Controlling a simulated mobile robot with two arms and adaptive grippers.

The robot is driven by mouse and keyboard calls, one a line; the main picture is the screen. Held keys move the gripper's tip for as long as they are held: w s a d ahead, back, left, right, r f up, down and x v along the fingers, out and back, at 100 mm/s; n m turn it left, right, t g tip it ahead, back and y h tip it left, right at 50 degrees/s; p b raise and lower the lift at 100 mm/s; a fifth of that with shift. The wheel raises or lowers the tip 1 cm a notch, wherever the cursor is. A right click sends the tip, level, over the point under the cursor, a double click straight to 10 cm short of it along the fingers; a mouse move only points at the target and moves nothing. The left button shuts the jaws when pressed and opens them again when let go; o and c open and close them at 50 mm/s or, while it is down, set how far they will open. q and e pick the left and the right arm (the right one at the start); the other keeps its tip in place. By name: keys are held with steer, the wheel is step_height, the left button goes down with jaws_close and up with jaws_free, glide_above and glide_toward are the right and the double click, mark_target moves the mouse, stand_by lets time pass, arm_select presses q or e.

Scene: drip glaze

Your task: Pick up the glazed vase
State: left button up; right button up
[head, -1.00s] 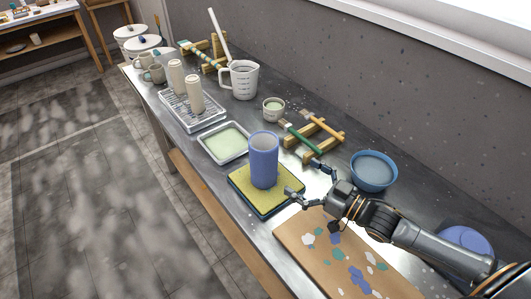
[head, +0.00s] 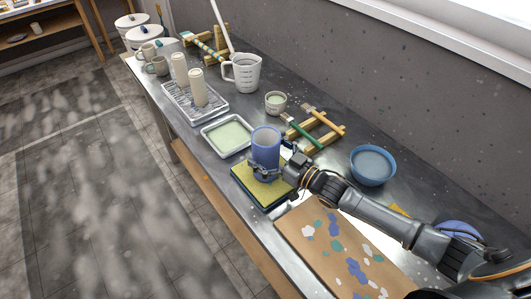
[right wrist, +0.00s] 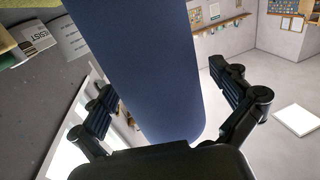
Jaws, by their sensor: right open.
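The glazed vase (head: 266,144), a blue cylinder with an open top, stands upright on a yellow-topped pad (head: 245,181). My right gripper (head: 265,173) is at the lower part of the vase, reaching in from the right with its fingers around it. In the right wrist view the blue vase wall (right wrist: 150,70) fills the space between the two black fingers of the right gripper (right wrist: 166,95). The fingers are open, with a visible gap on each side of the vase. The vase base is partly hidden by the gripper. My left gripper is not in view.
A tray of pale green glaze (head: 226,136) lies left of the pad. A blue bowl (head: 372,165) and wooden stands with brushes (head: 318,132) are behind the arm. A paint-spotted board (head: 312,248) lies in front. A rack with beige cylinders (head: 208,112) stands farther back.

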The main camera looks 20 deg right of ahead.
steer(key=shift+s, duration=0.1)
steer(key=c, duration=1.7)
steer(key=shift+r, duration=0.15)
steer(key=shift+r, duration=0.1)
